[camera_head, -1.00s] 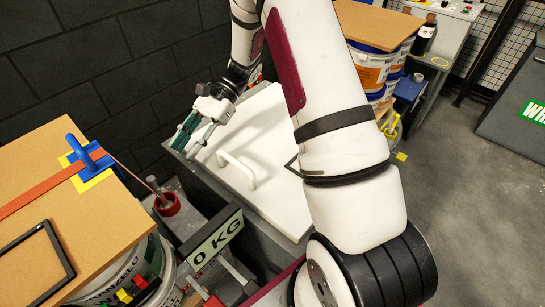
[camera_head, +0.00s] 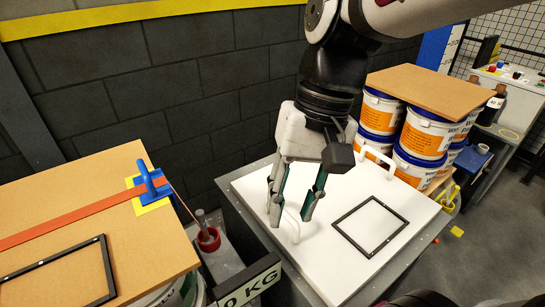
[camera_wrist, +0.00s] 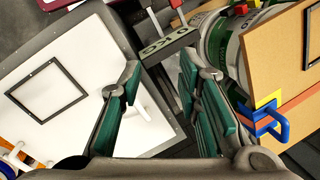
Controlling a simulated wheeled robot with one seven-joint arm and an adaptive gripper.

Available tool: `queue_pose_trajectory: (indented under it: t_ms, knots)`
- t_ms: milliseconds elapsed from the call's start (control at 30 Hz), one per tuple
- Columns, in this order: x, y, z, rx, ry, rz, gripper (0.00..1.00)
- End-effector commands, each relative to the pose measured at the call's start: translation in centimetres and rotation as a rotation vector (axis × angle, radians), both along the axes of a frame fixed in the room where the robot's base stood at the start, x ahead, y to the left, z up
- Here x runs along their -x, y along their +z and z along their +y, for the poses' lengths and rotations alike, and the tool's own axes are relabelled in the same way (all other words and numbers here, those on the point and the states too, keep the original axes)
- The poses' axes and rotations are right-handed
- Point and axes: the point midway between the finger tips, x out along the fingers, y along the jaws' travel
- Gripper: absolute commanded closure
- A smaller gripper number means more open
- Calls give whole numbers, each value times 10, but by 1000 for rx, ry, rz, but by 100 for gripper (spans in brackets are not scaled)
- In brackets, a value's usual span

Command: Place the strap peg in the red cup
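A grey peg (camera_head: 202,222) stands roughly upright in the red cup (camera_head: 208,239), between the wooden board and the white panel. A thin reddish line runs from the blue handle (camera_head: 150,182) on the board down toward the peg; I cannot tell how it joins. My gripper (camera_head: 290,212) points down over the white panel, right of the cup and apart from it. Its green-padded fingers are spread, with nothing between them. The wrist view also shows my gripper (camera_wrist: 158,62) open and empty. I cannot make out the cup or peg there.
The wooden board (camera_head: 95,190) carries a red strap (camera_head: 70,225) and a black frame. The white panel (camera_head: 320,262) has white handles and another black frame (camera_head: 370,226). A 0 KG display (camera_head: 248,287) stands in front of the cup. Stacked pails (camera_head: 425,138) stand at right.

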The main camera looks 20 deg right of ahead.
Motion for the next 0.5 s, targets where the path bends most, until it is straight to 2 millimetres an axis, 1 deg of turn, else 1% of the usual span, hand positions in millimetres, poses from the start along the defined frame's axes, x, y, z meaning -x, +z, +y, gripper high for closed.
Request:
queue_pose_trajectory:
  t_ms: [33,200,333,500]
  knots:
    - [11,2,-3,33,36,-47,69]
    - [41,2,-18,140,147,-175,69]
    - [55,0,-27,203,207,-245,69]
    - [63,-2,-33,243,243,-286,69]
